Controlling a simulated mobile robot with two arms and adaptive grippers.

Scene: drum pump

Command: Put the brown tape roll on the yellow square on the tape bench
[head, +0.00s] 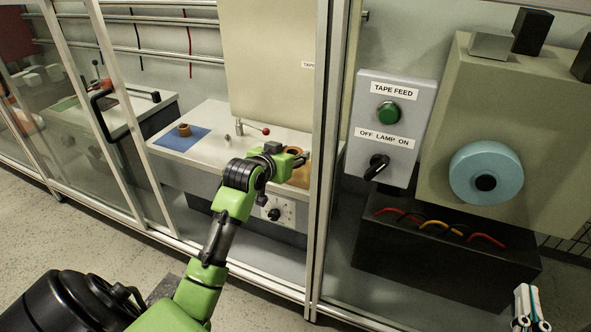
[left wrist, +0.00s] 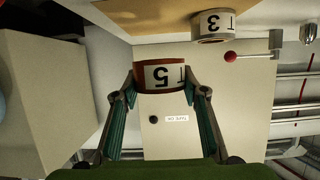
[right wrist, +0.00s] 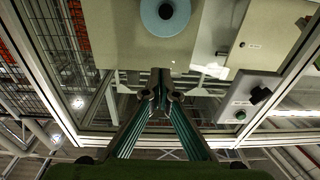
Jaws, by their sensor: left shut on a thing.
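My left gripper (head: 301,158) reaches over the right part of the tape bench (head: 217,116). It is shut on a brown tape roll (left wrist: 160,75) with a white label reading T5, held between the fingertips in the left wrist view. An orange-yellow patch (head: 299,177), likely the yellow square, shows just below the gripper in the head view, partly hidden by the arm and frame post. I cannot tell whether the roll touches it. My right gripper (right wrist: 161,78) is shut and empty, away from the bench; its tips show at the head view's lower right (head: 527,306).
A brown roll (head: 185,129) stands on a blue square (head: 170,140). A roll labelled T3 (left wrist: 212,26) stands near the red-knobbed lever (head: 266,131). A frame post (head: 325,150) rises right of my left gripper. A TAPE FEED panel (head: 392,128) is further right.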

